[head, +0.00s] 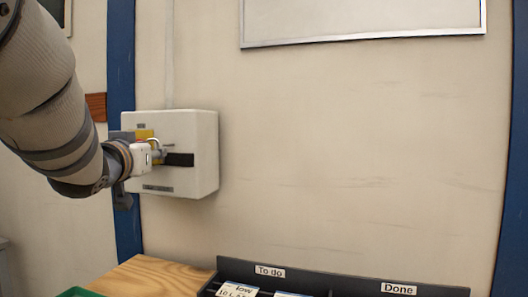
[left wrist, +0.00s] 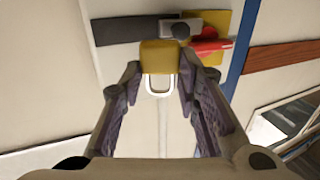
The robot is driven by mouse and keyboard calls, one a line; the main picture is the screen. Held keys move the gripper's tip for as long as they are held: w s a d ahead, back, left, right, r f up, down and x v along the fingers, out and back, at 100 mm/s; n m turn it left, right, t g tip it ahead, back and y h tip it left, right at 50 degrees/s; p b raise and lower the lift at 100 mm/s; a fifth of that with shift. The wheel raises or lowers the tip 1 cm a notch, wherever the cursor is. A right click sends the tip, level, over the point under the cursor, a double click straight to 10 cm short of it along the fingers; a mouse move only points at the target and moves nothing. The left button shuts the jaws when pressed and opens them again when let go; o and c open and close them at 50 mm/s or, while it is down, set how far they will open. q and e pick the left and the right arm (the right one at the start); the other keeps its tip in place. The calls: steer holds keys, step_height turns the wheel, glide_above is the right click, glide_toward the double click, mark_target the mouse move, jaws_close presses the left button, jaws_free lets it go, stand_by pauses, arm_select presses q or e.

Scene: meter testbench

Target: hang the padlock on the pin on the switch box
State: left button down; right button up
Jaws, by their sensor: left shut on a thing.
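The switch box (head: 200,150) is a light box on the wall, with a yellow plate (left wrist: 222,22), a red lever (left wrist: 208,44) and a black bar (left wrist: 125,28) on its front. A dark round knob (left wrist: 181,32) on a grey part, perhaps the pin, shows beside the lever. My left gripper (left wrist: 158,78) is shut on the yellow padlock (left wrist: 160,57), right in front of the box. The padlock's pale shackle (left wrist: 158,90) points down in the left wrist view. Whether the padlock touches the box or pin, I cannot tell. In the head view my left gripper (head: 150,156) hides part of the box front.
A blue post (head: 122,60) stands behind the box's left side. Below are a wooden top (head: 150,278) and a dark tray (head: 340,282) labelled "To do" and "Done". A framed board (head: 360,20) hangs above. The wall right of the box is clear.

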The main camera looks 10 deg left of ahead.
arm_select(q)
steer(key=shift+w+d+f, duration=0.15)
steer(key=shift+w, duration=1.2)
steer(key=shift+w+d+f, duration=0.1)
steer(key=shift+w, duration=1.25)
steer(key=c, duration=1.1)
jaws_free()
steer(key=shift+w, duration=0.1)
steer(key=shift+f, duration=0.1)
steer(key=shift+s+a, duration=0.2)
steer(key=shift+s, duration=2.1)
steer(key=shift+s+a, duration=0.15)
steer(key=shift+s, duration=2.1)
